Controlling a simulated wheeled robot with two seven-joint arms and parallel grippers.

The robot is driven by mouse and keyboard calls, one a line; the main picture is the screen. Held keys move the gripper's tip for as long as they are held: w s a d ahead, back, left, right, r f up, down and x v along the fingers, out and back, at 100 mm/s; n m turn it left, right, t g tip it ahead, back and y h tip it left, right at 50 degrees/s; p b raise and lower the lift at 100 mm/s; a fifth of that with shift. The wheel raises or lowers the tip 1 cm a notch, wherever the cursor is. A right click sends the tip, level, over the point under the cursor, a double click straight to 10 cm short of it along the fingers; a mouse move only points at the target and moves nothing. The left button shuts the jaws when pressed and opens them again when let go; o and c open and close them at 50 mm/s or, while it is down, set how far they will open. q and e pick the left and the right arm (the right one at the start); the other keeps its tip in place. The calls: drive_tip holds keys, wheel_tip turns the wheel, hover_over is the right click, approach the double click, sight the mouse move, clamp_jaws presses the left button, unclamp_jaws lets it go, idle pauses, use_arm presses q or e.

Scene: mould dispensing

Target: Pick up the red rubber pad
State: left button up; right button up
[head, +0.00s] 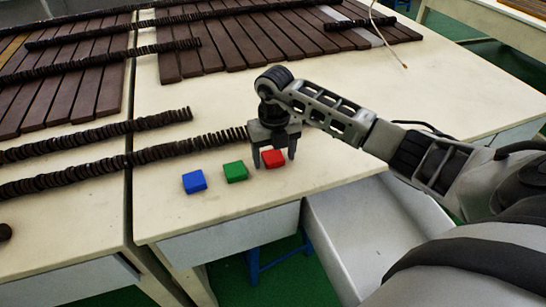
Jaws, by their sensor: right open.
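The red rubber pad (273,158) lies on the pale table near its front edge, at the right end of a row of coloured pads. My right gripper (274,161) points down over it, with its fingers apart, one on either side of the red pad. Whether the fingers touch the pad cannot be told. The green pad (235,171) and the blue pad (195,181) lie to its left. My left gripper is out of the picture.
Long rows of dark discs (150,154) lie on the table to the left of the gripper. Dark brown slats (240,45) cover the back. An open drawer (375,225) sticks out below the front edge. The table's right part (440,95) is mostly clear.

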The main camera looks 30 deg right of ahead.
drive_tip(key=c, duration=1.1)
drive_tip(key=shift+o, duration=0.2)
drive_tip(key=shift+r, duration=0.15)
